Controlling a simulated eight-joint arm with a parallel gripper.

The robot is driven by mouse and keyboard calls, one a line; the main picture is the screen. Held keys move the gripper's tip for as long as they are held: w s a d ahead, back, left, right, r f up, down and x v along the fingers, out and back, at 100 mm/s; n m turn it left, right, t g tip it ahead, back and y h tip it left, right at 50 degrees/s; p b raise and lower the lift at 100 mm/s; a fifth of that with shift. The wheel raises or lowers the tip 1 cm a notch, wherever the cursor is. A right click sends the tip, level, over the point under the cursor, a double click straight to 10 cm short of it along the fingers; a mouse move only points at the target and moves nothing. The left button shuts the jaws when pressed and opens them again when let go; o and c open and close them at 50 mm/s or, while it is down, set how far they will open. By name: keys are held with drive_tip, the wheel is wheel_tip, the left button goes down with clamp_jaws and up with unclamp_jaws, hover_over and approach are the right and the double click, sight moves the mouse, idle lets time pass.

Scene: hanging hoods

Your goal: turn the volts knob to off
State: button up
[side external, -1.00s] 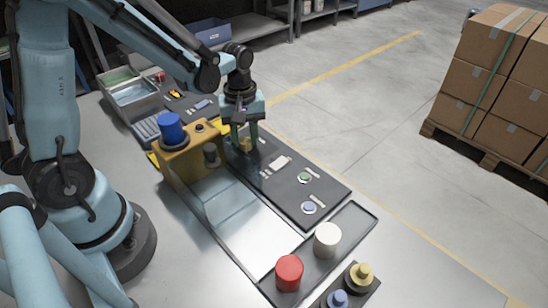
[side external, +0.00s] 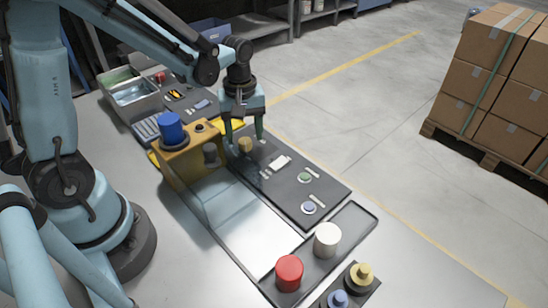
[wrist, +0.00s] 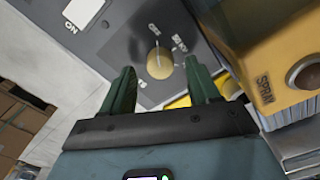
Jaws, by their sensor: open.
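The tan round knob (side external: 245,145) sits on the dark panel (side external: 325,191), just right of the yellow block. In the wrist view the knob (wrist: 159,62) has a pale pointer line and small white labels around it, too blurred to read surely. My gripper (side external: 245,138) is open and empty, its green fingers apart on either side of the knob and slightly above it. In the wrist view the gripper (wrist: 160,73) has its fingertips clear of the knob.
The yellow block (side external: 185,160) with a blue cylinder (side external: 171,127) stands close left of my gripper. A white switch (side external: 280,161) and round buttons (side external: 305,177) lie further along the panel. A tray (side external: 352,232) holds red and white cylinders.

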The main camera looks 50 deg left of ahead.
sight(244, 142)
wheel_tip(244, 142, up, 11)
idle(0.5)
drive_tip(key=shift+f, duration=0.1)
drive_tip(key=s+d+m+t, duration=0.4)
drive_tip(key=s+m+t, duration=0.2)
drive_tip(key=m, duration=0.6)
drive_tip(key=shift+d+t, duration=0.15)
drive_tip(key=shift+t, duration=0.45)
